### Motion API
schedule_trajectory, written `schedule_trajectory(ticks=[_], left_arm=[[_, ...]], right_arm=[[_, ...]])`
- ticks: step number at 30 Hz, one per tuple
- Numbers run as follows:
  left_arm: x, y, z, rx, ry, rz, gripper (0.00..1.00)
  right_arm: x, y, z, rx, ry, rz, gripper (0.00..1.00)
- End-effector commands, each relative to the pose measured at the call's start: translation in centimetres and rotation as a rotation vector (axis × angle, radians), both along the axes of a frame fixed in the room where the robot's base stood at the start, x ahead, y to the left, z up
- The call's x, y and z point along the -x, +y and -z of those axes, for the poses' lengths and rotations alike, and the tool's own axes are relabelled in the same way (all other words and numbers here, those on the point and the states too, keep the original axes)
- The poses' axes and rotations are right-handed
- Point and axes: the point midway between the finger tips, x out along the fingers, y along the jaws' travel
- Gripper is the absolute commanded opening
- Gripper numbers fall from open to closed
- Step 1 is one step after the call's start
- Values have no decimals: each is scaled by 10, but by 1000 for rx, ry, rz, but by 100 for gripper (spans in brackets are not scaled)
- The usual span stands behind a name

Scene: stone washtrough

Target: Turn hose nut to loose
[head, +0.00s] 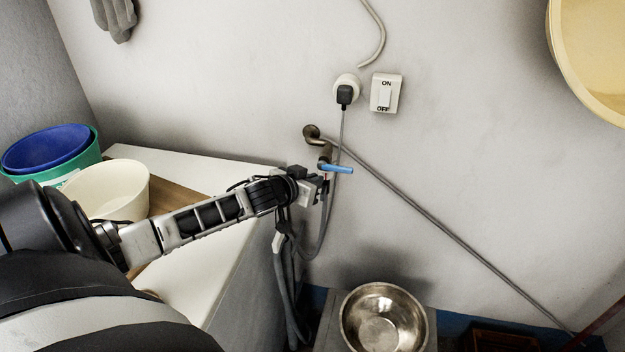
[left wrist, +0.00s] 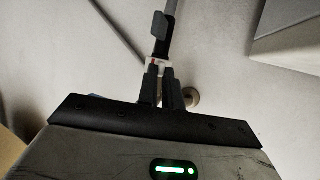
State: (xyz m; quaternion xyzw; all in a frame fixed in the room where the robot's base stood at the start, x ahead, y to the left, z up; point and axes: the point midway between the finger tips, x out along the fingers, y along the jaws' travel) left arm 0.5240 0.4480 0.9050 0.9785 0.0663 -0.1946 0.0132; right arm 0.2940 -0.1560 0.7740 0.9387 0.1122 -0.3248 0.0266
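The tap (head: 325,153) sticks out from the wall in the middle of the head view, with a blue lever (head: 338,169) on it. My left gripper (head: 321,186) is just below the tap, at the top of the grey hose. In the left wrist view its two dark fingers (left wrist: 165,72) stand close together, with the small white and red hose nut (left wrist: 156,63) at their tips. The fingers look closed on the nut, which they partly cover. In the head view the gripper hides the nut. My right gripper is not in view.
A socket with a black plug (head: 344,95) and an ON/OFF switch (head: 386,93) are on the wall above. A steel bowl (head: 383,318) stands below right. A cream basin (head: 110,188) and a blue basin (head: 45,149) are at the left. A grey pipe (head: 440,225) runs down to the right.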

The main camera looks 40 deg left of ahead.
Motion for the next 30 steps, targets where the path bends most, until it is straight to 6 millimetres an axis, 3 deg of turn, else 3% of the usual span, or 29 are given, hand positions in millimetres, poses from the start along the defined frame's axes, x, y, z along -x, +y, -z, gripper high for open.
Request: schedule_trajectory(ticks=[14, 30], left_arm=[[0, 5, 0, -5, 2, 60, 0], [-2, 22, -3, -9, -4, 310, 0]], right_arm=[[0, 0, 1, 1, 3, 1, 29], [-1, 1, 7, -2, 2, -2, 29]])
